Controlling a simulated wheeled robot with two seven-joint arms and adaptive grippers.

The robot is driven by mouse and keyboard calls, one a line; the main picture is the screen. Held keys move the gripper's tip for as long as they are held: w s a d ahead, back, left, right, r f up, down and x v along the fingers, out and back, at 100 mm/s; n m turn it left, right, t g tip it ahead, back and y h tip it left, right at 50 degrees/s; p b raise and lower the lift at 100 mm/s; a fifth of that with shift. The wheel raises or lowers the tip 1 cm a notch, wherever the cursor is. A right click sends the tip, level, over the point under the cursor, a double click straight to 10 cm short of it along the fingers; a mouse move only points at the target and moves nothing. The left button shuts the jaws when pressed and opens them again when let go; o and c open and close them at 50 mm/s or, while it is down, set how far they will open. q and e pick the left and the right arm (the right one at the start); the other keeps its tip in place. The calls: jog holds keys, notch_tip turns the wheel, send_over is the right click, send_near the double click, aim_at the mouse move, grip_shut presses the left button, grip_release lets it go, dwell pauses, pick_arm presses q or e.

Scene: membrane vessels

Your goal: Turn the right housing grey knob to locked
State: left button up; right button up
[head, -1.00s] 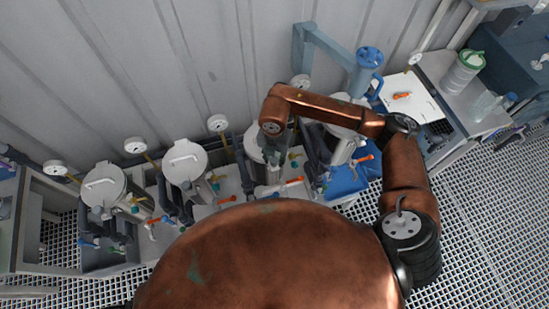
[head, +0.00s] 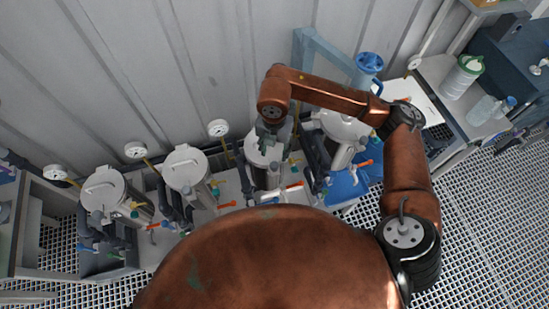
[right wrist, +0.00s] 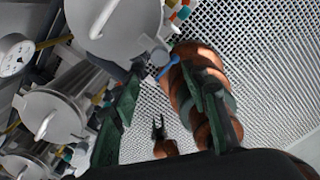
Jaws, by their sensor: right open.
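Several white-lidded housings stand in a row along the wall. The rightmost housing (head: 343,126) is partly behind my right arm. The housing to its left (head: 262,156) is under my right gripper (head: 268,140), which overlaps its lid in the head view. In the right wrist view my right gripper (right wrist: 165,115) is open, with nothing between its dark green fingers. A large housing lid (right wrist: 112,28) is close beyond the left finger, with a blue handle (right wrist: 168,66) beside it. I cannot pick out the grey knob. A small dark gripper (right wrist: 158,128), apparently my left, shows far below; its jaws are too small to judge.
Dark pipes and coloured valve handles, such as an orange one (head: 295,185), crowd between the housings. The grid floor (head: 480,230) is clear at right.

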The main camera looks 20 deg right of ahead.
jog(key=shift+r, duration=1.55)
jog(key=shift+f, duration=0.1)
